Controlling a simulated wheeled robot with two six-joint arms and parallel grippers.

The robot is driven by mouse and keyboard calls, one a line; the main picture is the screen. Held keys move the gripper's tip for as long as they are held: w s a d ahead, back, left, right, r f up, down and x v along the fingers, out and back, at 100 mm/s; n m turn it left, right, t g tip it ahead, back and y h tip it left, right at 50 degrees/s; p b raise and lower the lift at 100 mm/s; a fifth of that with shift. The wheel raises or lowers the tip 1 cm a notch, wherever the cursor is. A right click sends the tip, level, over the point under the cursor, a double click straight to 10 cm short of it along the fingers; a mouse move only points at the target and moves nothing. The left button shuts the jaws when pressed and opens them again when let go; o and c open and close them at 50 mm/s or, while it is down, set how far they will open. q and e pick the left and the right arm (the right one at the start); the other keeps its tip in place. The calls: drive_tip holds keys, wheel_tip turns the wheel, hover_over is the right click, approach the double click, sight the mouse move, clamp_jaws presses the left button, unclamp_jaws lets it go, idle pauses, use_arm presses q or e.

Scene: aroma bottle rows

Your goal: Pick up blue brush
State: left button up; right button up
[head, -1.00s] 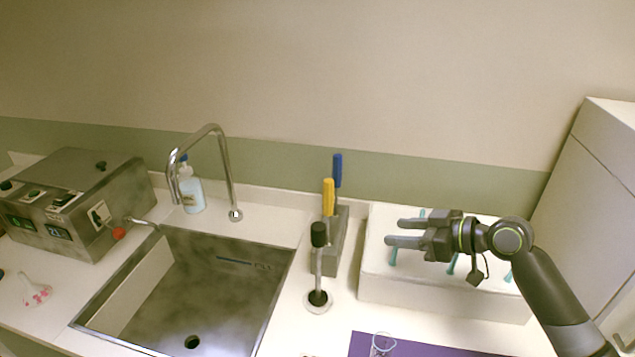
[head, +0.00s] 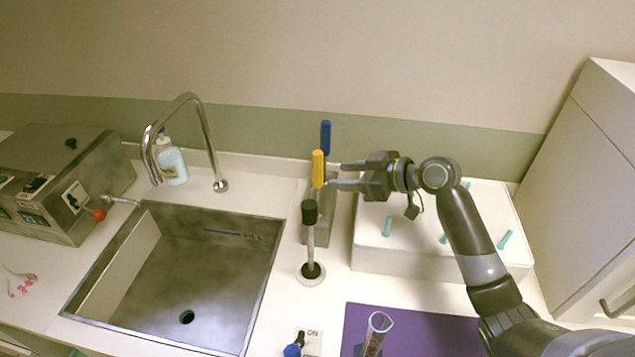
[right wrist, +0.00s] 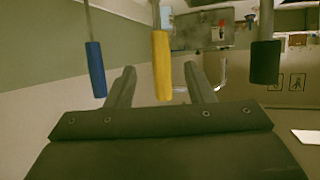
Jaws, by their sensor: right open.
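The blue brush (head: 325,138) stands upright in a grey holder (head: 318,222) behind the sink's right edge, its blue handle on top. It also shows in the right wrist view (right wrist: 95,70), left of both fingers. A yellow-handled brush (head: 318,169) stands in front of it in the same holder. My right gripper (head: 336,176) is open, pointing left, just right of the two handles. In the right wrist view the yellow handle (right wrist: 162,65) appears between the fingers; I cannot tell whether it lies within their reach. My left gripper is out of view.
A black-topped tool (head: 310,235) stands upright in front of the holder. A white box (head: 400,262) with teal pegs lies under my right arm. The sink (head: 185,265) and faucet (head: 205,130) are left. A purple mat (head: 425,325) with a glass cylinder (head: 377,330) is in front.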

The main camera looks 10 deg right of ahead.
sight(313, 175)
drive_tip(key=p+x, duration=0.2)
drive_tip(key=x, duration=0.6)
drive_tip(key=shift+w+a, duration=0.15)
drive_tip(key=shift+a, duration=0.1)
drive_tip(key=shift+w+a+f, duration=0.2)
drive_tip(key=shift+a, duration=0.05)
clamp_jaws()
